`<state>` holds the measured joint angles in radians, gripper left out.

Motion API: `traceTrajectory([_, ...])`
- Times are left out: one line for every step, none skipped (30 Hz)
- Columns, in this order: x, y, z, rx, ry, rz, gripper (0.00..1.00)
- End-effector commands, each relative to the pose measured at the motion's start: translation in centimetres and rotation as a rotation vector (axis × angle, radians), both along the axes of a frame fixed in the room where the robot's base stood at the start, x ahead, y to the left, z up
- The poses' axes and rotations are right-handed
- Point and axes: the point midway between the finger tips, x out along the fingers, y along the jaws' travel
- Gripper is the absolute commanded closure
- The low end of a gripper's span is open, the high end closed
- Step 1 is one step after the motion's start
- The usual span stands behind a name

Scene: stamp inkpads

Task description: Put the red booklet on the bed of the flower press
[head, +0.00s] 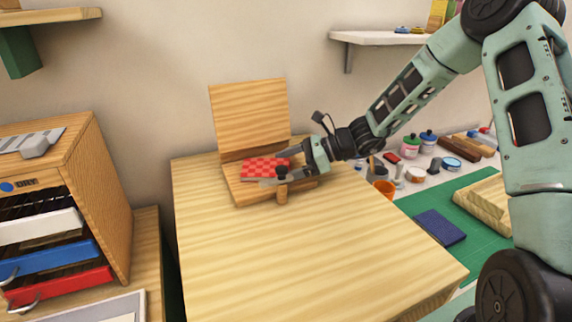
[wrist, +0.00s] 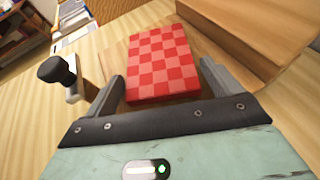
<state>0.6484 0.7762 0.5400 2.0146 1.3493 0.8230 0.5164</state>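The red checkered booklet (head: 262,166) lies flat on the bed (head: 240,190) of the wooden flower press, whose lid (head: 250,115) stands upright behind it. In the wrist view the booklet (wrist: 162,60) lies between the spread fingers of my gripper (wrist: 162,74). The right finger has a small gap to the booklet; whether the left finger touches it I cannot tell. In the head view my gripper (head: 277,167) reaches in from the right, low over the bed. A black knob (wrist: 57,70) stands at the press's front edge, beside the left finger.
The pale wooden table (head: 290,250) is clear in front of the press. A drawer cabinet (head: 105,190) stands at left. At right are a green mat (head: 470,210), a blue booklet (head: 440,226), an orange cup (head: 384,187) and several jars.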

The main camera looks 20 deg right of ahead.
Motion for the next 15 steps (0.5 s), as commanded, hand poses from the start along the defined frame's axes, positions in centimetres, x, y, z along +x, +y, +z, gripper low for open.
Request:
traceTrajectory([0.0, 0.0, 0.0, 0.000, 0.000, 0.000, 0.01])
traceTrajectory([0.0, 0.0, 0.0, 0.000, 0.000, 0.000, 0.01])
traceTrajectory([0.0, 0.0, 0.0, 0.000, 0.000, 0.000, 0.01])
traceTrajectory([0.0, 0.0, 0.0, 0.000, 0.000, 0.000, 0.01])
traceTrajectory([0.0, 0.0, 0.0, 0.000, 0.000, 0.000, 0.01])
traceTrajectory([0.0, 0.0, 0.1, 0.000, 0.000, 0.000, 0.01])
traceTrajectory([0.0, 0.0, 0.1, 0.000, 0.000, 0.000, 0.01])
traceTrajectory([0.0, 0.0, 0.1, 0.000, 0.000, 0.000, 0.01])
traceTrajectory([0.0, 0.0, 0.2, 0.000, -0.001, 0.000, 0.01])
traceTrajectory([0.0, 0.0, 0.3, 0.000, -0.001, 0.000, 0.01])
traceTrajectory([0.0, 0.0, 0.5, 0.000, -0.001, 0.000, 0.01])
traceTrajectory([-0.1, -0.4, 0.5, -0.001, -0.002, -0.001, 0.01])
traceTrajectory([-0.2, -0.7, 0.6, -0.001, -0.002, -0.002, 0.01])
traceTrajectory([-0.3, -1.0, 0.8, -0.002, -0.002, -0.003, 0.01])
traceTrajectory([-0.5, -1.6, 1.0, -0.002, -0.001, -0.004, 0.01])
